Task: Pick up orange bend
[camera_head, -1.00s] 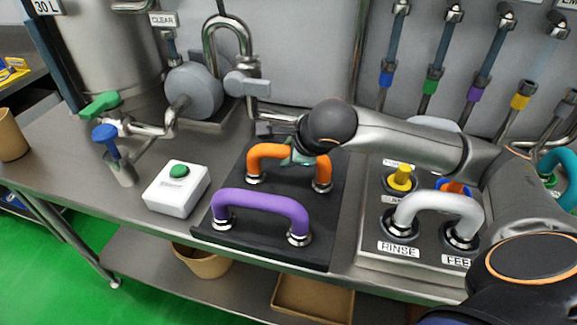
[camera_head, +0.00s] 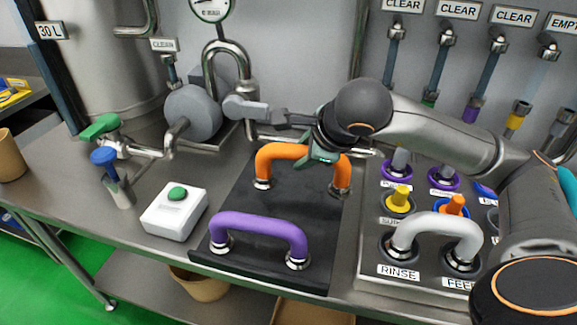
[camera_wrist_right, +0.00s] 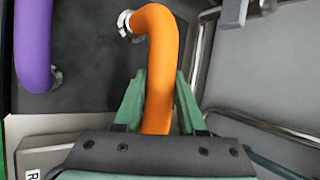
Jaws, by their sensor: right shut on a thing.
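The orange bend (camera_head: 282,152) is a U-shaped tube with metal collars at its ends, over the back of the black mat (camera_head: 258,200). My right gripper (camera_head: 323,153) is shut on the right part of the bend. In the right wrist view the green fingers (camera_wrist_right: 161,100) lie on either side of the orange bend (camera_wrist_right: 155,55). The arm hides part of the bend's right side in the head view. Any gap between its collars and the mat is hard to judge. My left gripper is not in view.
A purple bend (camera_head: 260,226) lies at the mat's front. A white box with a green button (camera_head: 176,210) stands to the left. A panel with a white bend (camera_head: 437,228) and coloured plugs is to the right. A grey pump and pipes (camera_head: 193,113) stand behind left.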

